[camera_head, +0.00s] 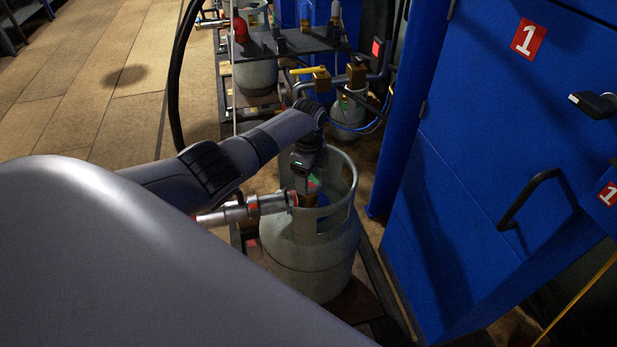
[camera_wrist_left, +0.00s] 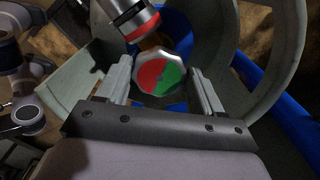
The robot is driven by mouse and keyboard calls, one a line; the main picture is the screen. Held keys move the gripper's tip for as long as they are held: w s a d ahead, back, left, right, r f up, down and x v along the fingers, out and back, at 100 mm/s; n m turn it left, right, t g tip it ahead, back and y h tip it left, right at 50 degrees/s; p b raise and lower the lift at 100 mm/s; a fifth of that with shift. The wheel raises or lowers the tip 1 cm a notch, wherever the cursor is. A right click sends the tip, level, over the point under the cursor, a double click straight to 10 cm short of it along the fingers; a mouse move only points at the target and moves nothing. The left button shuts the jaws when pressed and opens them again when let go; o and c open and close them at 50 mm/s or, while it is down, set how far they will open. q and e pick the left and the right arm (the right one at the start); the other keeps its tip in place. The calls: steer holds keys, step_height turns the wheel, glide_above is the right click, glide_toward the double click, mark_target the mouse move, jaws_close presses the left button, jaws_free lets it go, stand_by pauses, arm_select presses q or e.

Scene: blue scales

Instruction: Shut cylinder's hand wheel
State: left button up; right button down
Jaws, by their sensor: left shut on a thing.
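The grey gas cylinder (camera_head: 308,266) stands upright, with an open collar around its valve. The hand wheel (camera_head: 314,183) sits inside the collar, mostly hidden by my gripper. In the left wrist view the hand wheel (camera_wrist_left: 165,74) has a silver rim and a face split into red and green. My left gripper (camera_head: 307,186) reaches down into the collar from above. My right gripper is not in view.
A silver fitting with a red band (camera_head: 246,209) enters the collar from the left, close to the wheel. A blue cabinet (camera_head: 455,190) stands close on the right. A smaller cylinder (camera_head: 348,112) and a dark shelf (camera_head: 285,42) are behind. Floor is open at left.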

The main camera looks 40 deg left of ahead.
mark_target(309, 180)
arm_select(q)
steer(key=m, duration=0.6)
steer(key=shift+w+b, duration=0.1)
steer(key=shift+b, duration=0.3)
steer(key=shift+d+m, duration=0.1)
steer(key=shift+m, duration=0.2)
steer(key=o, duration=1)
steer(key=shift+o, duration=0.2)
step_height(309, 180, up, 7)
steer(key=p, duration=0.2)
steer(key=shift+r+p, duration=0.1)
steer(key=shift+p, duration=0.2)
